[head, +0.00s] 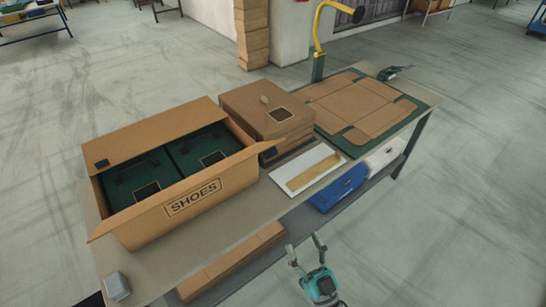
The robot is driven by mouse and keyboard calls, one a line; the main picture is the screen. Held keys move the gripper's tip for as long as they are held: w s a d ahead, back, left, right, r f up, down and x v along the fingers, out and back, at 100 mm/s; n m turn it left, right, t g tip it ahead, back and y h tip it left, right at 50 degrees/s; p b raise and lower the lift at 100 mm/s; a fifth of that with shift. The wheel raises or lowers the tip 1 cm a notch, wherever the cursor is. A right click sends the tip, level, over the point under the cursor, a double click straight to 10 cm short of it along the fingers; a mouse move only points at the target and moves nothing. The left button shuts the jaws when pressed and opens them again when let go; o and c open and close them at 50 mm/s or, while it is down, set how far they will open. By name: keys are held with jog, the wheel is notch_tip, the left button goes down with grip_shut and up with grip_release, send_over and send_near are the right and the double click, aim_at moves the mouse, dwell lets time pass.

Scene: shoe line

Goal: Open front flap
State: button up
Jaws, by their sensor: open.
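A large open cardboard box marked "SHOES" (194,198) stands on the left half of the table. Two dark green boxes (136,175) (205,150) lie inside it. Its long back flap (155,130) stands up and outward. A narrow strip along its front top edge (110,228) juts past the left corner; I cannot tell clearly where the front flap ends and the wall begins. My gripper (305,247) is open and empty, in front of the table, below and to the right of the box, apart from it.
On the table (160,273) are a closed brown carton (250,105), a white tray (318,160) with a tan strip, a flat cardboard blank (365,105) on a green mat, and a small grey block (117,285). A yellow curved arm (318,35) rises behind. Blue (340,188) and white bins sit below.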

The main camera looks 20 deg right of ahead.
jog(key=w+r+n+y, duration=0.1)
jog(key=w+r+y, duration=0.1)
jog(key=w+r, duration=0.2)
jog(key=w+a+r+n+t+y, duration=0.1)
jog(key=w+r, duration=0.3)
jog(key=w, duration=0.5)
jog(key=w+r+n+y, duration=0.1)
jog(key=w+r+y, duration=0.1)
jog(key=w+r, duration=0.3)
jog(key=shift+w+a+r+n+t+y, duration=0.1)
jog(key=shift+w+a+n+t+y, duration=0.1)
jog(key=shift+w, duration=0.2)
jog(key=shift+w+a+n+t+y, duration=0.1)
jog(key=shift+w+t+y, duration=0.1)
jog(key=shift+w, duration=0.15)
grip_shut()
